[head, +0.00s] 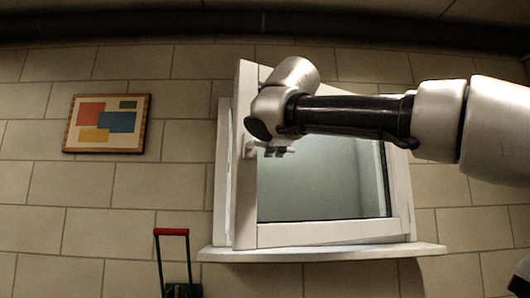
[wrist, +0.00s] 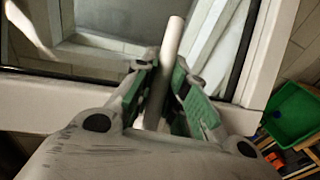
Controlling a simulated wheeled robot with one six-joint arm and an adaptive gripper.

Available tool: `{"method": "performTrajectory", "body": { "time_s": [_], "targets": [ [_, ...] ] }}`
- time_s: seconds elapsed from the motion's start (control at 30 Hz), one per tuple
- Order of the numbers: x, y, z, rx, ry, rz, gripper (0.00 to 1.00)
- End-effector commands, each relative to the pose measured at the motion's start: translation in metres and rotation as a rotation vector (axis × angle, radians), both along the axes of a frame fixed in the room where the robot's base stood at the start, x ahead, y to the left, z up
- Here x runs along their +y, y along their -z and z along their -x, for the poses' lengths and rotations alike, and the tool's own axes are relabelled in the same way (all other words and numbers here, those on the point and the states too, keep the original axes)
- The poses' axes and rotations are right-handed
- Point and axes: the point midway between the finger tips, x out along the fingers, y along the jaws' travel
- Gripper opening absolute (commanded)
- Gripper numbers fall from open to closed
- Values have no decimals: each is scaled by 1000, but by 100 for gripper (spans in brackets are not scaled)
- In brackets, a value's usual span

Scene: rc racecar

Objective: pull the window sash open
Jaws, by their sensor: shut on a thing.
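The white window sash (head: 320,235) holds a glass pane and sits in a white frame (head: 222,170) on the brick wall. Its left edge stands out from the frame, so the sash is ajar. My gripper (head: 276,152) is at the left stile, beside the handle mount (head: 250,150). In the wrist view my gripper (wrist: 165,88) is shut, its green-padded fingers on either side of the pale bar handle (wrist: 173,40). The bar's far end sticks out past the fingertips. My arm hides the upper part of the sash in the head view.
A white sill (head: 330,253) juts out below the window. A green item with a red handle (head: 172,232) stands below left. A framed picture (head: 107,123) hangs at left. A green bin (wrist: 293,113) shows at right in the wrist view.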

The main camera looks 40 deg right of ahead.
Motion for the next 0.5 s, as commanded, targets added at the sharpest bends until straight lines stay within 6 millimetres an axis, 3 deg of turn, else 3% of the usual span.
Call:
{"method": "performTrajectory", "body": {
  "time_s": [0.3,0.33,0.4,0.43,0.5],
  "targets": [
    [0,0,2,-1,-5,0,0],
    [0,0,2,0,-5,0,18],
    [0,0,2,0,-4,0,30],
    [0,0,2,0,-4,0,36],
    [0,0,2,0,-4,0,36]
  ]
}}
